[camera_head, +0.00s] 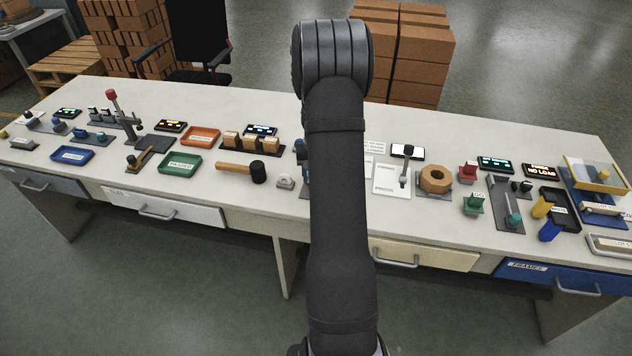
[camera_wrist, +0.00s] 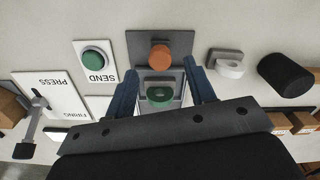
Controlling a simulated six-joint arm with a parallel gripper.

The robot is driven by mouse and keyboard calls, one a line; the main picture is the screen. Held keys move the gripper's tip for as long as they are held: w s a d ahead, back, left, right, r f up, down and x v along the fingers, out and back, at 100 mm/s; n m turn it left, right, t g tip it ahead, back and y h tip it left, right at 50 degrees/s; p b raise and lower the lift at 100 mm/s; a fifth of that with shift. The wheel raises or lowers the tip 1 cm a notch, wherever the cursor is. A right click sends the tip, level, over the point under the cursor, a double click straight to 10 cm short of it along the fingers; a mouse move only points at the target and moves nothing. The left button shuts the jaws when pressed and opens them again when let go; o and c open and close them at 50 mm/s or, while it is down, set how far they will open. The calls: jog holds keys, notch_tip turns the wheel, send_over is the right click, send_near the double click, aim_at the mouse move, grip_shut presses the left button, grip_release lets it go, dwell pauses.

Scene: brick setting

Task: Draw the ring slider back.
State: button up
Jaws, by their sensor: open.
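In the wrist view a dark grey plate (camera_wrist: 137,43) carries an orange round knob (camera_wrist: 161,56) and, nearer to me, a green ring (camera_wrist: 160,95) on a lighter base. The green ring looks like the ring slider, but I cannot tell for sure. My gripper (camera_wrist: 162,68) is open and empty. Its two blue fingers stand on either side of the plate, with the knob and green ring between them in the picture. Contact cannot be told. In the head view my arm hides most of this spot.
A pale ring on a bracket (camera_wrist: 229,66) and a black mallet head (camera_wrist: 286,75) stand to the right in the wrist view. A green SEND button (camera_wrist: 95,58) and a lever on a PRESS plate (camera_wrist: 38,100) are to the left. The bench (camera_head: 330,244) is crowded at both sides.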

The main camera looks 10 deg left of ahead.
notch_tip(320, 180, up, 14)
jog(key=shift+f, duration=0.25)
notch_tip(320, 180, down, 17)
jog(key=shift+r, duration=0.2)
jog(key=shift+w+f, duration=0.1)
jog(key=shift+f, duration=0.35)
jog(key=shift+w, duration=0.15)
